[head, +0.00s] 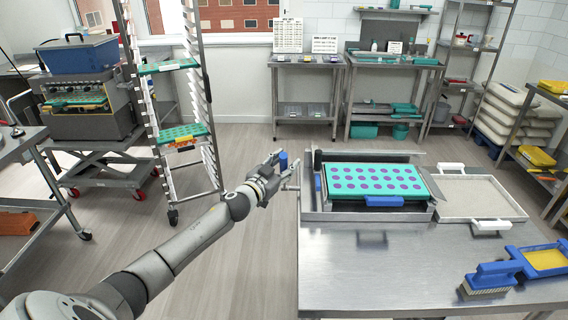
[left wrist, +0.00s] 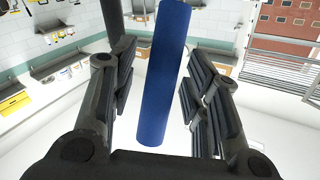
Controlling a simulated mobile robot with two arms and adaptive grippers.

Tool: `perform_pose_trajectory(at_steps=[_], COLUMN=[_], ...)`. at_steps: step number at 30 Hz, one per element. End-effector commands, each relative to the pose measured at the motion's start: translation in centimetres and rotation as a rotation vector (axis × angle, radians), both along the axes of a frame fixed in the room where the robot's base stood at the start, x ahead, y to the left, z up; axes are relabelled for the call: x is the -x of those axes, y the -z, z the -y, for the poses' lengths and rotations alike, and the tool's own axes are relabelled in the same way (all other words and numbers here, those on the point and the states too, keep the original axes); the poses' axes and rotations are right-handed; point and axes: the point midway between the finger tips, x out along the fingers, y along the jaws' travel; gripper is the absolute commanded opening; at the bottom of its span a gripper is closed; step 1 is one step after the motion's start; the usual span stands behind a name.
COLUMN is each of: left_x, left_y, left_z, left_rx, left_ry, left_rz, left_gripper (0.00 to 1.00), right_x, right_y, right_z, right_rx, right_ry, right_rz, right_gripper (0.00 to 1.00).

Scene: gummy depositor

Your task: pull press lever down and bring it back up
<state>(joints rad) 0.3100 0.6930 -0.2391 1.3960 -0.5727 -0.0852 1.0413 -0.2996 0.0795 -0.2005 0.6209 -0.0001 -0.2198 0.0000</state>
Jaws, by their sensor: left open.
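The press (head: 312,205) stands at the left end of the steel table, with a teal mold tray (head: 375,182) holding rows of purple pieces. A blue lever handle (head: 283,160) shows just beyond my left gripper (head: 281,171), left of the press. In the left wrist view the blue handle (left wrist: 166,75) runs lengthwise between the open fingers of my left gripper (left wrist: 164,98). Gaps show on both sides of it, so the fingers are not closed on it. The lever's joint to the press is partly hidden. My right gripper is not in view.
A shallow tray with white handles (head: 478,197) sits right of the press. A blue brush (head: 490,279) and a blue-framed yellow tray (head: 543,259) lie at the table's right front. A tall rack (head: 203,125) stands behind my left arm. The table's front middle is clear.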

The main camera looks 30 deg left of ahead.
Motion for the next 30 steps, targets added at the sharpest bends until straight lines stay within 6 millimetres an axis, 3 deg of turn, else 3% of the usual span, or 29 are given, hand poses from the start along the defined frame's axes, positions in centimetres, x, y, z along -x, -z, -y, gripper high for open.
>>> perform_pose_trajectory(at_steps=[4,14,25,30], left_x=[0.0,0.0,0.0,0.3], left_y=[0.0,0.0,0.1,0.9], left_z=[0.0,0.0,0.0,0.4], left_rx=[0.0,0.0,0.0,-0.01], left_ry=[0.0,0.0,0.0,0.003], left_rz=[0.0,0.0,0.001,0.025], left_gripper=[0.43,0.01,0.0,0.0], right_x=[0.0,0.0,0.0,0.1], right_y=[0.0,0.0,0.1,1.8], right_z=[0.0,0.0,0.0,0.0], right_rx=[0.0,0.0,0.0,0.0], right_ry=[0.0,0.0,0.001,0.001], right_rz=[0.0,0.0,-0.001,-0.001], right_gripper=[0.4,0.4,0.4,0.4])
